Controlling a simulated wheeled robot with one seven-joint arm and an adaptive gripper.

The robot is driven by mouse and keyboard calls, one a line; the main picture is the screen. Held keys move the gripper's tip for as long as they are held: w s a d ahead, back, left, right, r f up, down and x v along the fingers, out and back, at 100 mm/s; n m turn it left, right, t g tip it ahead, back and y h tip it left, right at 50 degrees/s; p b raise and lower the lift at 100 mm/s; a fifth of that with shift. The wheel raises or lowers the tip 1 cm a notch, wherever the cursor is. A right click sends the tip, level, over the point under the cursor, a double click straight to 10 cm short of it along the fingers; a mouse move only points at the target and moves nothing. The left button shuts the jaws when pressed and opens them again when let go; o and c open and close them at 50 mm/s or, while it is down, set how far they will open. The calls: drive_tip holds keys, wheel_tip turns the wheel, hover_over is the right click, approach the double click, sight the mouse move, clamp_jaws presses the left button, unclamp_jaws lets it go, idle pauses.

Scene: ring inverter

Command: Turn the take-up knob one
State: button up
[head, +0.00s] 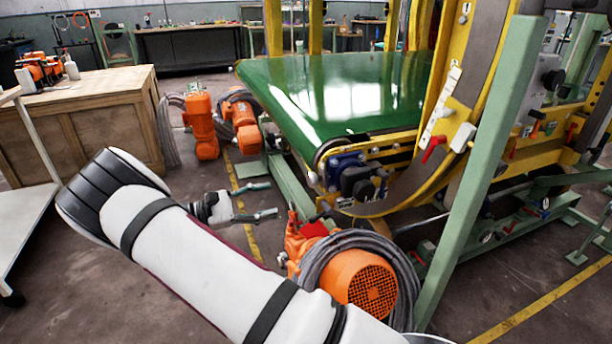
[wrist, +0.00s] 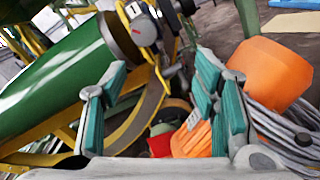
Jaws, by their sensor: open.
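A black knob (head: 362,182) sits on a blue block at the near end of the green conveyor belt (head: 345,90). I take it as the take-up knob, but no label is readable. My gripper (head: 268,200) is to the left of the knob and a little lower, apart from it, with its fingers pointing right. In the wrist view my gripper (wrist: 162,75) is open and empty, with teal pads. The roller-end hardware (wrist: 145,28) shows above and beyond the fingers there; the knob is not clearly distinguishable in it.
An orange motor (head: 365,280) with coiled grey cable stands below the conveyor end, close to my gripper; its orange housing (wrist: 268,75) shows at right in the wrist view. A green post (head: 490,160) rises right of the knob. A wooden crate (head: 90,115) stands at left.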

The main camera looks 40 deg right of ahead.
sight(309, 181)
drive_tip(key=d+n, duration=0.2)
drive_tip(key=d, duration=0.1)
drive_tip(key=s+d+r+n+b, duration=0.1)
drive_tip(key=d+n, duration=0.1)
drive_tip(key=d, duration=0.2)
drive_tip(key=s+d+r+n+t, duration=0.1)
drive_tip(key=d+n, duration=0.2)
drive_tip(key=d, duration=0.1)
drive_tip(key=shift+s+d+r+b, duration=0.2)
drive_tip(key=shift+d+b, duration=0.05)
drive_tip(key=shift+b, duration=0.15)
drive_tip(key=c, duration=1.2)
